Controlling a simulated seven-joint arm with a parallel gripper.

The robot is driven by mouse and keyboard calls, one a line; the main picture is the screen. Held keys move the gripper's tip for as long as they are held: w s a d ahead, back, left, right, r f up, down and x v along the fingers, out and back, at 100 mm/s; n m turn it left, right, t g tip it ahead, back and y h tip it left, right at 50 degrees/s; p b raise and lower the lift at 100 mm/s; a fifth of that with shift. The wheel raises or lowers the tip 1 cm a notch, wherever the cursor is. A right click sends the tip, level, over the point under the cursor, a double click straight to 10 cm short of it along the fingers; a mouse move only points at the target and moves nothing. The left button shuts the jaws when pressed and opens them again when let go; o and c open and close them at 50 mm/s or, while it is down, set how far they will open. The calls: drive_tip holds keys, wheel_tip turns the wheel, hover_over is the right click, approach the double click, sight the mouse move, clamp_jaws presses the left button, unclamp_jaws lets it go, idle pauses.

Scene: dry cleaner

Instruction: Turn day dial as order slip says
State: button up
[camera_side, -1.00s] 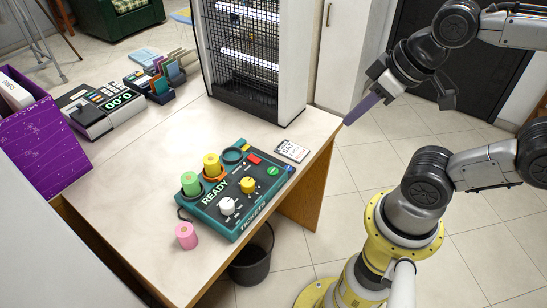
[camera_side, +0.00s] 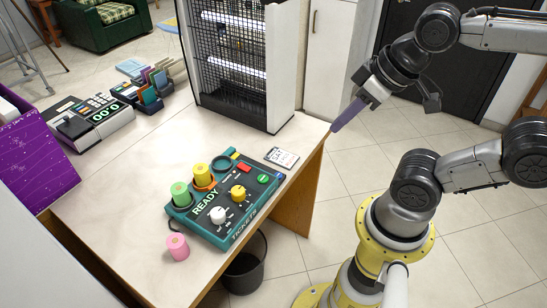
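The teal ticket machine (camera_side: 237,221) marked READY and TICKETS lies on the table. Its face carries a white dial (camera_side: 217,214) and a yellow dial (camera_side: 238,193); their labels are too small to read, so I cannot tell which is the day dial. The order slip (camera_side: 282,157), a small white card with dark print, lies flat just behind the machine's right end. My gripper (camera_side: 345,116) is at the table's right edge, to the right of and apart from the slip and dials. A purple finger-like part points down-left from it; I cannot tell whether the fingers are apart.
Green (camera_side: 181,194) and yellow (camera_side: 203,175) ticket rolls stand on the machine; a pink roll (camera_side: 178,246) stands beside it. A wire-mesh cabinet (camera_side: 233,60) rises behind. A purple box (camera_side: 36,158) and a cash register (camera_side: 93,122) are at left. A bin (camera_side: 244,268) stands below.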

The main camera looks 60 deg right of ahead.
drive_tip(key=o, duration=0.5)
drive_tip(key=shift+n, duration=0.7)
drive_tip(key=shift+c, duration=0.2)
drive_tip(key=o, duration=0.5)
drive_tip(key=w+r+n, duration=0.2)
drive_tip(key=n, duration=0.1)
drive_tip(key=w+r+n, duration=0.1)
drive_tip(key=w+n, duration=0.1)
drive_tip(key=shift+a+r, duration=0.15)
drive_tip(key=shift+a, duration=0.15)
drive_tip(key=n+g, duration=0.5)
drive_tip(key=n, duration=0.9)
hover_over(217, 212)
wheel_tip(217, 212, down, 12)
wheel_tip(217, 212, down, 14)
drive_tip(key=shift+r, duration=0.15)
drive_tip(key=shift+c, duration=0.4)
clamp_jaws()
